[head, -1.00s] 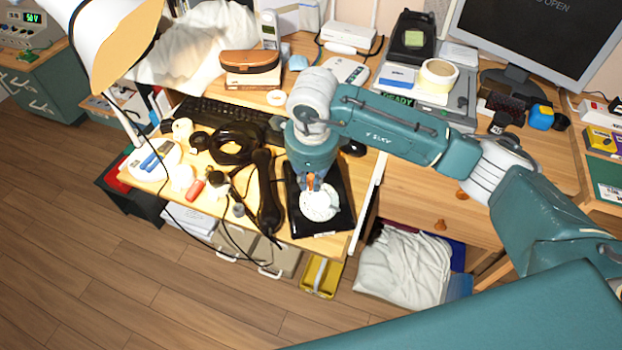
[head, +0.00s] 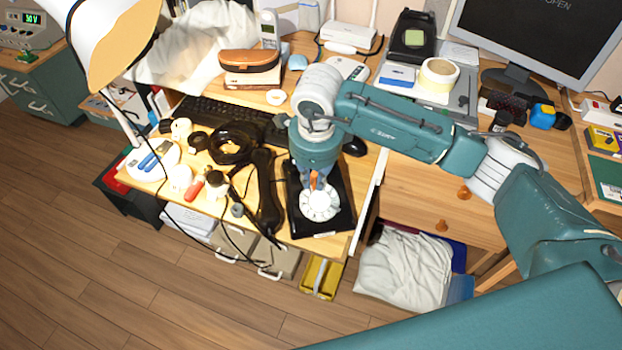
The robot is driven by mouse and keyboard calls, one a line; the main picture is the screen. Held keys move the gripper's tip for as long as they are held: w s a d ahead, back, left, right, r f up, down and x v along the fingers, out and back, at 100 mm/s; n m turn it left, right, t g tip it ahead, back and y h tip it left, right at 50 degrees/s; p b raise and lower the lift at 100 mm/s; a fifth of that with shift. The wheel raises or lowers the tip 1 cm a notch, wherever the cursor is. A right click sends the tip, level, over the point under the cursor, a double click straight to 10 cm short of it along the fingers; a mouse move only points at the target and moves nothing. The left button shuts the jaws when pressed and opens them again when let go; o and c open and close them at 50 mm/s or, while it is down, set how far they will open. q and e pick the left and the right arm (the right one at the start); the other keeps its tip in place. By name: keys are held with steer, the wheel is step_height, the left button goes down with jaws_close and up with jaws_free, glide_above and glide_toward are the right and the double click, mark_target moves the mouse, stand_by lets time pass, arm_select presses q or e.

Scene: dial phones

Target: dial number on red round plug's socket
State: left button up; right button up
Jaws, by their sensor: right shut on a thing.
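A black phone (head: 340,217) with a white rotary dial (head: 321,206) lies near the front edge of the desk. My right gripper (head: 315,186) reaches down from above onto the far part of the dial, its fingers shut on it; a small orange part shows between them. The fingers hide that part of the dial. A black handset (head: 267,205) lies just left of the phone. A red piece (head: 194,190) lies among white plugs or sockets further left, with dark cables around; I cannot tell its exact shape. My left gripper is not in view.
A second black round phone or coil (head: 233,143) and a keyboard (head: 214,111) lie behind the handset. A white lamp (head: 112,35) stands at the left. A mouse (head: 354,146) is right of my right wrist.

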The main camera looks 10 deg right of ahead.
steer(key=shift+w+d, duration=0.1)
steer(key=shift+d, duration=0.1)
steer(key=shift+d, duration=0.65)
steer(key=shift+b, duration=0.3)
steer(key=shift+s+d+f, duration=0.1)
steer(key=shift+s+d, duration=0.15)
steer(key=shift+d, duration=0.25)
steer(key=shift+s+d+f+b, duration=0.15)
steer(key=shift+s+d+b, duration=0.3)
steer(key=shift+d, duration=0.05)
